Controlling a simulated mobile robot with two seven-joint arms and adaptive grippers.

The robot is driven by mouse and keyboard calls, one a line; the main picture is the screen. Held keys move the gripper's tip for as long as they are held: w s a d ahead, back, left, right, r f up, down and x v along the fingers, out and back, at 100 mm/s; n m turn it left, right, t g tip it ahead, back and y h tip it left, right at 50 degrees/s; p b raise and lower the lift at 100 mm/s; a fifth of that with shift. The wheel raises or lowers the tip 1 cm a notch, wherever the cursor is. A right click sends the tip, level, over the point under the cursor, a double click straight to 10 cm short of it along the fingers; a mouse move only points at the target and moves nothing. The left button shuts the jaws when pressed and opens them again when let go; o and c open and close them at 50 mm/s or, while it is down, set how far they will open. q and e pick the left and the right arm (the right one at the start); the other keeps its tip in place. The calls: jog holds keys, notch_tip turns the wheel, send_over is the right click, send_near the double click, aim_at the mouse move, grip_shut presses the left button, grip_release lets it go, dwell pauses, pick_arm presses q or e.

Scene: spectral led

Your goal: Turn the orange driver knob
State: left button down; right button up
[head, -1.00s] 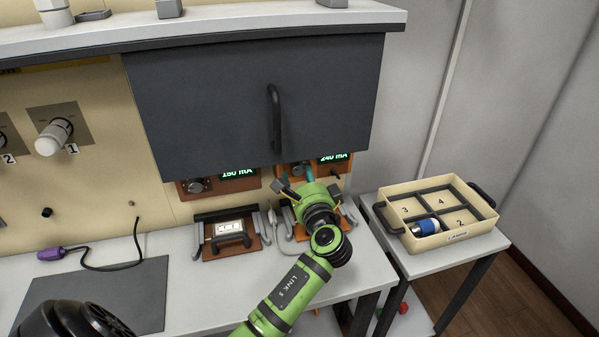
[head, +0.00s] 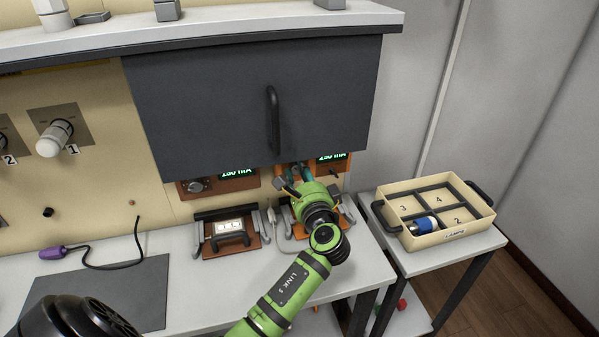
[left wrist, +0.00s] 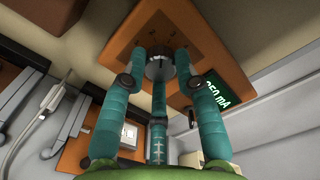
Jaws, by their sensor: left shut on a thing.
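The orange driver is an orange panel under the dark cabinet door, seen in the head view (head: 341,168) and the left wrist view (left wrist: 215,62). Its round dark grey knob (left wrist: 159,68) sits on the panel face. My left gripper (head: 296,171) has its teal fingers shut around this knob, as the left wrist view also shows (left wrist: 161,62). The green display (left wrist: 217,88) beside the knob shows a mA reading, which looks like 250 mA; its edge is cut by a finger. In the head view the knob is mostly hidden by my fingers. My right gripper is not in view.
A brown driver panel with its own knob (head: 197,186) and display is to the left. The dark cabinet door (head: 220,90) hangs just above. Fixtures (head: 232,228) stand on the bench below. A divided tray (head: 455,238) with a blue-banded lamp is on the right table.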

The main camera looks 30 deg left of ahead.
pick_arm(q)
jog(key=c, duration=0.9)
grip_release()
jog(key=shift+s+a, duration=0.1)
jog(key=shift+a, duration=0.05)
jog(key=shift+c, duration=0.2)
jog(key=shift+s+d, duration=0.1)
jog(key=shift+d, duration=0.2)
jog(key=v, duration=1.1)
jog(key=shift+s, duration=0.2)
jog(key=shift+d, duration=0.15)
